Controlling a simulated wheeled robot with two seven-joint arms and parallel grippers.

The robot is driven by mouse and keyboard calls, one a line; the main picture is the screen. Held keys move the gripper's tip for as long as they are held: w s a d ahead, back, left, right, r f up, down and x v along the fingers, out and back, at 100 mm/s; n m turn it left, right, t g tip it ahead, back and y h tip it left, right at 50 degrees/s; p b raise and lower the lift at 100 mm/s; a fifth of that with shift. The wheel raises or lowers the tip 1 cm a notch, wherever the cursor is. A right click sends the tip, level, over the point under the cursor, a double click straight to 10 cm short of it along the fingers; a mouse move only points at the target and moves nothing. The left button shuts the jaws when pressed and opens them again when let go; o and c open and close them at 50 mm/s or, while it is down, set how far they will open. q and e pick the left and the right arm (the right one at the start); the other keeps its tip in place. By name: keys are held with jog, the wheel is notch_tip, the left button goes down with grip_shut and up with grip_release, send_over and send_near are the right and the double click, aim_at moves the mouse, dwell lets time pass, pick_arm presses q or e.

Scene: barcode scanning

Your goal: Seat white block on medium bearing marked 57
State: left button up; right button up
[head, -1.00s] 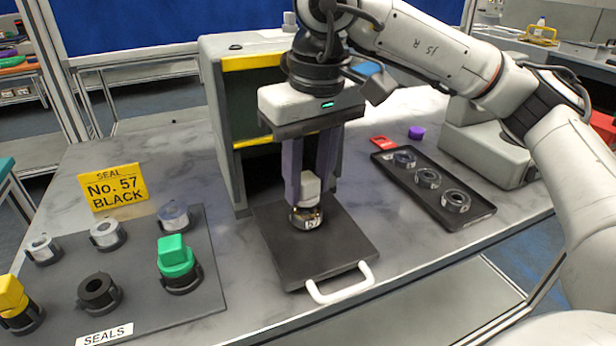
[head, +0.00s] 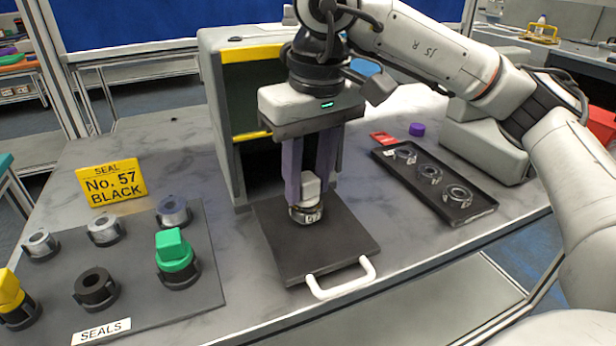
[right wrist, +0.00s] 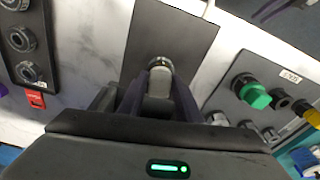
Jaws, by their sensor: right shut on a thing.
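The white block (head: 310,187) is between the purple fingers of my right gripper (head: 312,192), which is shut on it. The block stands upright on the metal bearing (head: 306,215), and no clear gap shows between them. The bearing carries a small white label, only partly readable. It rests on a dark square plate with a white handle (head: 340,258). In the right wrist view the block (right wrist: 160,84) is between the fingers, with the bearing ring (right wrist: 159,64) just beyond its end. The fingers hide part of the contact. My left gripper is not in view.
A seals board (head: 212,285) with several rings and green and yellow blocks is at left, with a yellow "SEAL No. 57 BLACK" sign (head: 112,186) behind. A black tray (head: 483,214) with three bearings is at right. An open-fronted cabinet (head: 222,115) stands behind the plate.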

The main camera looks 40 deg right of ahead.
jog(key=shift+f, duration=0.2)
jog(key=shift+f+b, duration=0.15)
jog(key=shift+b, duration=0.15)
jog(key=o, duration=1.6)
jog(key=shift+c, duration=0.2)
notch_tip(320, 180, up, 8)
jog(key=p, duration=0.6)
jog(key=shift+f, duration=0.1)
jog(key=shift+f, duration=0.1)
